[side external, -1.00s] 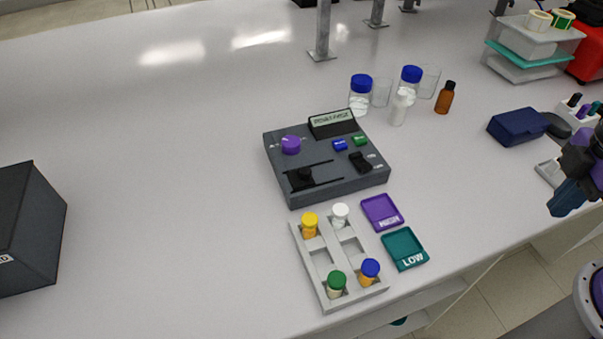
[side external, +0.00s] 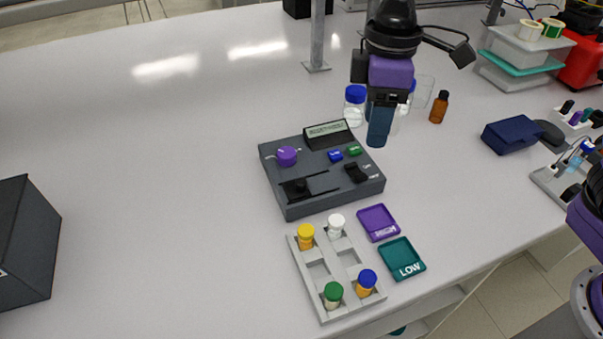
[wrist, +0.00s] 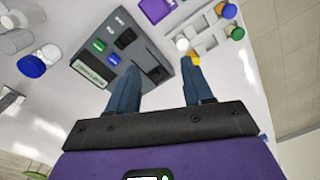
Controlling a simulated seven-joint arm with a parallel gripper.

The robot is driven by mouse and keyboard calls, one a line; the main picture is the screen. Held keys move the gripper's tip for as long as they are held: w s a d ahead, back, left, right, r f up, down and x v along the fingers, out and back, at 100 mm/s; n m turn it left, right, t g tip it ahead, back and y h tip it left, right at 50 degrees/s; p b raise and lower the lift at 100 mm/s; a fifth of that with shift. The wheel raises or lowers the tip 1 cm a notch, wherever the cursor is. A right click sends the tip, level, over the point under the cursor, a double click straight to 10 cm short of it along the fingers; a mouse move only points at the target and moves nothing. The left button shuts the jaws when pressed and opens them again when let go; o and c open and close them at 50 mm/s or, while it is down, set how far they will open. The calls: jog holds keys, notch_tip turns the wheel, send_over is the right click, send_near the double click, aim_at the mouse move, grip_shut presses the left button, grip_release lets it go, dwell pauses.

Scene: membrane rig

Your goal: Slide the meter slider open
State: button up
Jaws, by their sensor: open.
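The meter (side external: 325,193) is a dark grey box with a display, a purple knob (side external: 287,156), blue and green buttons and a black rocker switch. Its black slider (side external: 297,188) sits at the left end of a track on the front part of the top face. In the wrist view the slider (wrist: 158,74) shows between my fingers, farther off. My gripper (side external: 378,138) hangs fingers down, above and behind the meter's right back corner, apart from it. Its two blue fingers are spread and empty, as the wrist view (wrist: 162,66) shows.
A grey rack (side external: 347,291) with several capped vials stands in front of the meter. Purple (side external: 378,223) and teal (side external: 402,259) trays lie beside it. Bottles, including an amber one (side external: 439,107), stand behind, partly hidden by my gripper.

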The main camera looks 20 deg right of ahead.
send_near(302, 181)
notch_tip(302, 181, down, 8)
jog(key=shift+a+f, duration=0.15)
jog(key=shift+f, duration=0.1)
dwell(0.8)
grip_shut()
